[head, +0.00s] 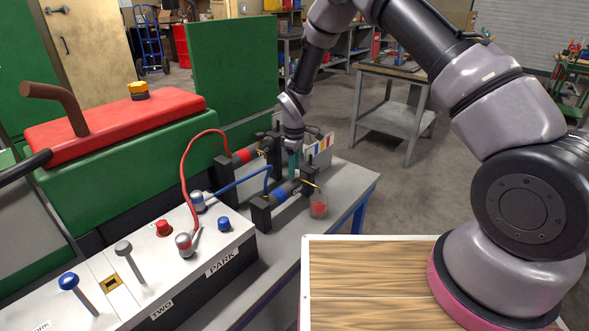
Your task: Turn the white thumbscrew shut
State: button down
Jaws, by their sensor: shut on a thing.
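My gripper (294,168) points down at the far side of the bench, among the hose fittings. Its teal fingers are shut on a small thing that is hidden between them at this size. I cannot make out the white thumbscrew; the fingers and fittings hide that spot.
A control box (217,264) with levers and knobs stands front left. Red and blue hoses (237,183) arch close to my gripper's left. A green machine with a red top (117,119) bounds the left.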

jog(key=m, duration=1)
jog(key=shift+m, duration=2.2)
jog(key=shift+c, duration=2.3)
grip_release()
jog(key=shift+w+r, duration=0.1)
notch_tip(320, 180, up, 11)
jog(key=shift+f, duration=0.2)
